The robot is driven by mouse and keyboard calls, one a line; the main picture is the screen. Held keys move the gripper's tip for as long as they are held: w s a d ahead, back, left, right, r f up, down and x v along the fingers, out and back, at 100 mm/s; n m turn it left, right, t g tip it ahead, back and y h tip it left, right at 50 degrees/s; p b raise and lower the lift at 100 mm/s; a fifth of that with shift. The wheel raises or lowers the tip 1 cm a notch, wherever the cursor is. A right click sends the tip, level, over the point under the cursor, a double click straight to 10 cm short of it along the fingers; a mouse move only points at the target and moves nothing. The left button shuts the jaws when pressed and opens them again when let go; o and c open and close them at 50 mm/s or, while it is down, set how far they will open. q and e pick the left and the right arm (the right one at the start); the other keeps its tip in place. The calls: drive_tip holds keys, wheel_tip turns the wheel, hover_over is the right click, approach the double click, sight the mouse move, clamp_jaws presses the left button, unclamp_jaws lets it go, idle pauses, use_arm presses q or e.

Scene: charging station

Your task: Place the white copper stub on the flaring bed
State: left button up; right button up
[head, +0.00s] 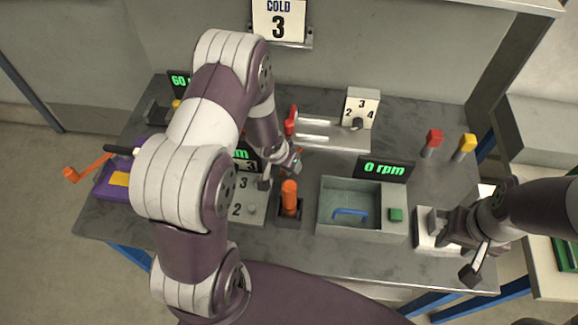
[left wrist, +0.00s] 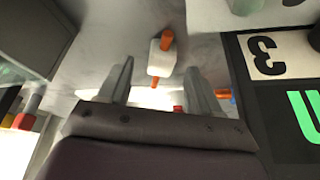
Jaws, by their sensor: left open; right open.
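The white copper stub (left wrist: 154,62) shows in the left wrist view as a white block with orange ends. My left gripper (left wrist: 157,75) is open, its two fingers on either side of the stub in the picture; contact cannot be told. In the head view my left gripper (head: 280,175) hangs over the middle of the bench, and I cannot make out the stub there. A grey block with two pale bars and a red handle (head: 330,136), perhaps the flaring bed, lies behind it. My right gripper (head: 458,256) is open at the bench's right front.
An orange-handled tool (head: 289,197) stands upright in a dark block just right of my left gripper. A grey bin (head: 328,212) holds a blue handle. A 0 rpm display (head: 385,169) and red (head: 433,139) and yellow (head: 467,145) knobs stand behind. A pale fixture (head: 427,225) is beside my right gripper.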

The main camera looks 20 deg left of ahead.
use_arm(q)
drive_tip(key=shift+x, duration=1.25)
drive_tip(key=shift+a, duration=0.1)
clamp_jaws()
